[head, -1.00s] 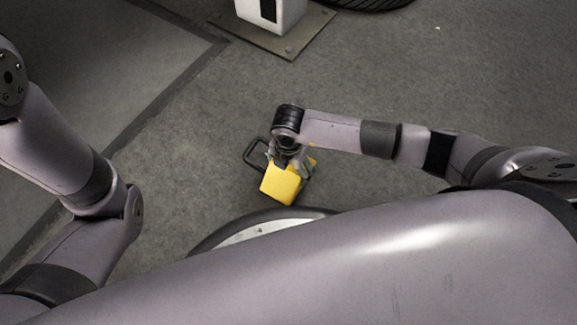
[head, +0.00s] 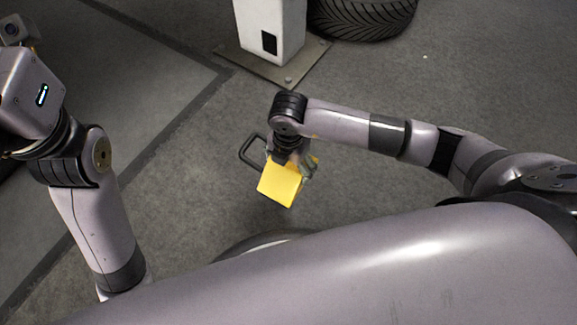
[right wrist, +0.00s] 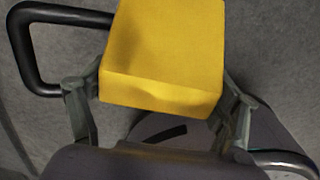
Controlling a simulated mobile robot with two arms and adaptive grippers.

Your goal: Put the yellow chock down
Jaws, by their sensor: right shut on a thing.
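The yellow chock (head: 281,184) is a block with a dark loop handle (head: 251,152) on its left side, seen in the middle of the head view. My right gripper (head: 292,164) is shut on the chock from above. In the right wrist view, the chock (right wrist: 163,50) fills the upper middle, between the two fingers of my right gripper (right wrist: 160,92). The chock's underside is hidden, so I cannot tell whether it touches the floor. My left arm shows at the left of the head view, but its fingers are not seen.
Grey floor (head: 190,190) lies open around the chock. A white post (head: 270,25) on a bolted base plate (head: 310,62) stands at the top, with a black tyre (head: 362,18) beside it. A dark strip (head: 165,150) crosses the floor at left.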

